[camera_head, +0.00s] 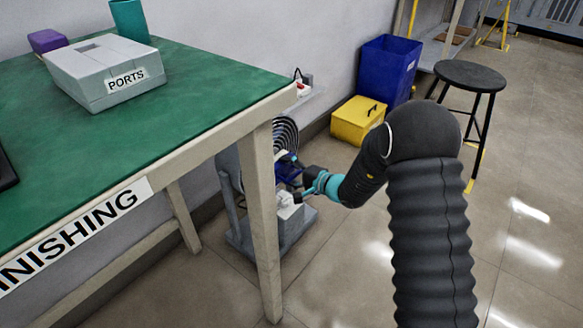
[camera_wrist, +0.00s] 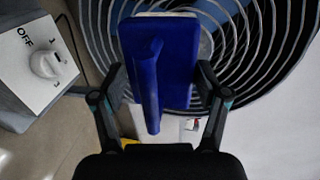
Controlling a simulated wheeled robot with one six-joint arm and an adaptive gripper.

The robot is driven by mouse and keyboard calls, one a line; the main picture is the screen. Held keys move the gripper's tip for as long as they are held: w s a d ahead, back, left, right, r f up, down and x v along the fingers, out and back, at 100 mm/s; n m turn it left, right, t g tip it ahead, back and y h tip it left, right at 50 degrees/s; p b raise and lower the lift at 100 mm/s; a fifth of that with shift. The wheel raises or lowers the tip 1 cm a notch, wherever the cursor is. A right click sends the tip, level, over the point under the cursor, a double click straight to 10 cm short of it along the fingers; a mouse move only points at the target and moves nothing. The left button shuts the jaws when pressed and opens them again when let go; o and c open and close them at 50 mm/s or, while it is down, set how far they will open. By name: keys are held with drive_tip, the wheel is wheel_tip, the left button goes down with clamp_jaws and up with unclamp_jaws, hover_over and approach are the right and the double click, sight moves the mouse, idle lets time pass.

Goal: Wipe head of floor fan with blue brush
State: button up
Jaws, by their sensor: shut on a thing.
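The floor fan stands on the floor behind the near leg of the green table. Its round head (camera_head: 286,133) with a wire grille is partly hidden by the table leg. In the wrist view the grille (camera_wrist: 250,55) fills the top and right. My gripper (camera_wrist: 163,92) is shut on the blue brush (camera_wrist: 160,50), with one finger on each side of it. The brush lies in front of the grille; I cannot tell whether it touches. In the head view the brush (camera_head: 288,170) shows small at my gripper (camera_head: 303,178).
A white control box with an OFF knob (camera_wrist: 45,64) sits left of the grille. The green table (camera_head: 130,110) carries a PORTS box (camera_head: 103,72). A yellow box (camera_head: 358,121), a blue bin (camera_head: 388,70) and a black stool (camera_head: 470,76) stand behind. The floor at right is clear.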

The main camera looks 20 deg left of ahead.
sight(280, 174)
drive_tip(key=shift+s+a, duration=0.3)
drive_tip(key=shift+s, duration=0.3)
drive_tip(key=shift+s+a, duration=0.3)
drive_tip(key=shift+s, duration=0.3)
drive_tip(key=shift+s+a, duration=0.3)
drive_tip(key=shift+s, duration=0.3)
drive_tip(key=shift+r, duration=0.1)
drive_tip(key=shift+w, duration=0.1)
drive_tip(key=shift+w+d, duration=0.1)
drive_tip(key=shift+w, duration=0.3)
drive_tip(key=w+d, duration=0.4)
drive_tip(key=w, duration=0.5)
drive_tip(key=shift+w, duration=0.15)
drive_tip(key=shift+a, duration=0.1)
